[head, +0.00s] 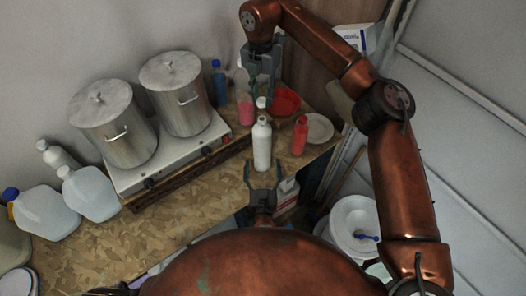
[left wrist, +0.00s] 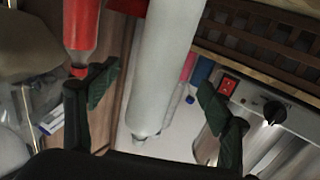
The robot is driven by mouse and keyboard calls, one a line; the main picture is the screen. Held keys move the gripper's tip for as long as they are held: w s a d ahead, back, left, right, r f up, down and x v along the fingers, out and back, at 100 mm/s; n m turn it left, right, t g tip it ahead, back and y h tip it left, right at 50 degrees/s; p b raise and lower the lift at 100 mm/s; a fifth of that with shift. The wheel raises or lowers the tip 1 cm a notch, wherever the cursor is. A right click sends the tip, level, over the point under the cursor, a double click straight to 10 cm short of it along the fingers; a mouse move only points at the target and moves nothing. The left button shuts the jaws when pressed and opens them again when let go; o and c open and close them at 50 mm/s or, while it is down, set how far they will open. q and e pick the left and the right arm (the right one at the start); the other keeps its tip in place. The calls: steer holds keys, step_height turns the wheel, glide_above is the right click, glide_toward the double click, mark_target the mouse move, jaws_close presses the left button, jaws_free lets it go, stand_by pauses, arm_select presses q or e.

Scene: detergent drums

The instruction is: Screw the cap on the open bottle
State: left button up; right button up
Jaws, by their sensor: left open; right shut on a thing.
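A white bottle (head: 262,147) stands upright near the table's front edge. Its narrow neck points up and no cap shows on it. My right gripper (head: 262,96) is above it, pointing down and shut on a small white cap (head: 261,102), just over the neck and apart from it. My left gripper (head: 263,167) is open, low at the near side of the bottle. In the left wrist view the bottle (left wrist: 165,60) appears upside down between the open fingers (left wrist: 154,85), with gaps on both sides. I cannot tell how far it reaches between them.
A red bottle (head: 300,135) stands close right of the white bottle. A red bowl (head: 287,102) and a white plate (head: 319,128) lie behind. A stove (head: 165,160) with two pots is at left. Several jugs stand far left. Bare table lies left of the bottle.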

mark_target(262, 149)
arm_select(q)
steer(key=w, duration=0.7)
steer(key=shift+w, duration=0.2)
steer(key=shift+c, duration=0.4)
steer(key=c, duration=1.7)
arm_select(e)
steer(key=shift+f, duration=2.5)
steer(key=shift+f, duration=0.9)
steer(key=shift+f, duration=0.55)
